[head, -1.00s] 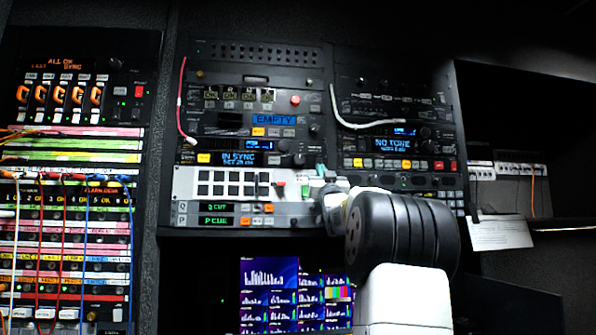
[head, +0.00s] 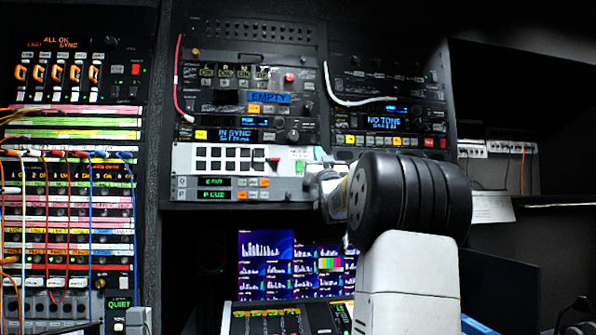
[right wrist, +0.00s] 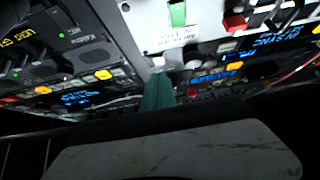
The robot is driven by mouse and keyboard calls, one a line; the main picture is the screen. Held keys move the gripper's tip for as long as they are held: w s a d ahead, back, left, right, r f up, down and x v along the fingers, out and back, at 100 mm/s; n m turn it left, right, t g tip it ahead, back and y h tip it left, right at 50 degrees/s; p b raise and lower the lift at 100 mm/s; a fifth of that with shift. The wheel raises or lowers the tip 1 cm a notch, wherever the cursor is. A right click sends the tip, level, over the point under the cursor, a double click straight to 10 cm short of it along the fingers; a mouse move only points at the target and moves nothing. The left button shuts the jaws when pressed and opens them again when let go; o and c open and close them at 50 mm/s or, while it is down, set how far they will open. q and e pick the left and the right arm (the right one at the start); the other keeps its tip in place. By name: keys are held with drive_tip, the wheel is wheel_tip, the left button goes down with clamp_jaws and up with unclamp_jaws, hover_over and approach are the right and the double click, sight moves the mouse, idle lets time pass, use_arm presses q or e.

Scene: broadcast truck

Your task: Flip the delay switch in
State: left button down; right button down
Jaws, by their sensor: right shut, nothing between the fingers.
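A white panel (head: 183,160) with dark keys is in the rack's middle column in the head view. At its right end is a small white plate with a green switch (head: 299,167), beside a red switch cover. In the right wrist view the green switch (right wrist: 178,14) is at the top, above a printed label too blurred to read surely. My right gripper (right wrist: 158,80) shows there as teal fingers, shut and empty, close below the label. In the head view my right gripper (head: 318,168) is at the panel's right end, partly hidden by my wrist. Contact cannot be told. My left gripper is not visible.
A red switch (right wrist: 234,22) sits beside the green one in the wrist view. Lit rack units surround the panel. A white cable (head: 360,102) hangs above right. A patch bay (head: 70,210) with coloured cords is at left. A monitor (head: 265,265) glows below.

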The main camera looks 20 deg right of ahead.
drive_tip(key=s+f, duration=0.3)
drive_tip(key=f, duration=0.2)
drive_tip(key=shift+s+a, duration=0.4)
drive_tip(key=s+a+f+g+y, duration=0.3)
drive_tip(key=a+f+g, duration=0.3)
drive_tip(key=a+f, duration=0.4)
drive_tip(key=s+a+f+n+g+y, duration=0.1)
drive_tip(key=s+a+f+g, duration=0.3)
drive_tip(key=s+f, duration=0.5)
drive_tip(key=s+a+f+n+g+y, duration=0.1)
drive_tip(key=s+a+f+g, duration=0.3)
drive_tip(key=s+f, duration=0.5)
drive_tip(key=s+a+f+n+g+y, duration=0.1)
drive_tip(key=s+a+f+g+y, duration=0.2)
drive_tip(key=s+a+f, duration=0.4)
wheel_tip(320, 180, down, 3)
drive_tip(key=shift+s+a+f+g, duration=0.1)
drive_tip(key=shift+s+a+g, duration=0.25)
drive_tip(key=shift+s+g, duration=0.75)
drive_tip(key=shift+s, duration=0.15)
